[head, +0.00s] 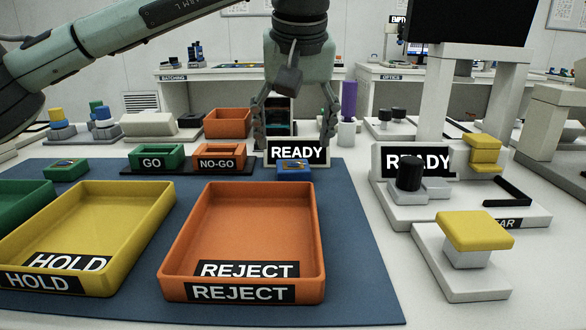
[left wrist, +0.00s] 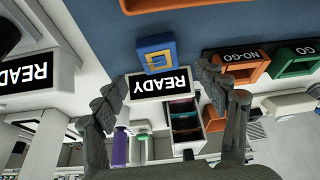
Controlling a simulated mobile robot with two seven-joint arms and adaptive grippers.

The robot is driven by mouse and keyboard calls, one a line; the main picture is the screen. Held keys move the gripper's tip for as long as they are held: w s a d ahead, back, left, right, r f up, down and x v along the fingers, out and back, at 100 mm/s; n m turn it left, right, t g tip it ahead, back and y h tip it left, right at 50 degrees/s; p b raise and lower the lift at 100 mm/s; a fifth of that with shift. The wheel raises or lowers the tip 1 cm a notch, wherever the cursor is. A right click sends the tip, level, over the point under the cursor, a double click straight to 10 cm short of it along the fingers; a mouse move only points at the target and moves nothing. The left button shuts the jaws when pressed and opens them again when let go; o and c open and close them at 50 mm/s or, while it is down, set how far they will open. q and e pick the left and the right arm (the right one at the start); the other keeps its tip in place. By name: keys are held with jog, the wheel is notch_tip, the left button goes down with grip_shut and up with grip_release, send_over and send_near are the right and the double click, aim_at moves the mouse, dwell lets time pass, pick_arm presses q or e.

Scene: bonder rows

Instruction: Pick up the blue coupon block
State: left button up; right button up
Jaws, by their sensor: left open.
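The blue coupon block (head: 293,168) sits on the blue mat in front of a READY sign (head: 298,152), with a gold pattern on its top. It also shows in the left wrist view (left wrist: 168,61), upper middle, beside the READY sign (left wrist: 159,83). My left gripper (head: 295,135) is open and empty, pointing down. In the head view its fingers are spread to either side above the block and sign. In the left wrist view the fingertips (left wrist: 162,84) do not touch the block. My right gripper is not in view.
An orange REJECT tray (head: 243,187) and a yellow HOLD tray (head: 165,187) stand nearer on the mat. GO (head: 152,163) and NO-GO (head: 217,164) bins are left of the block. A machine with another READY sign (head: 418,162) stands to the right. A green block (head: 66,172) is far left.

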aim_at(293, 164)
pick_arm(q)
jog(key=x, duration=0.5)
jog(key=shift+f, duration=0.35)
jog(key=c, duration=1.2)
jog(key=shift+c, duration=0.4)
jog(key=shift+r, duration=0.2)
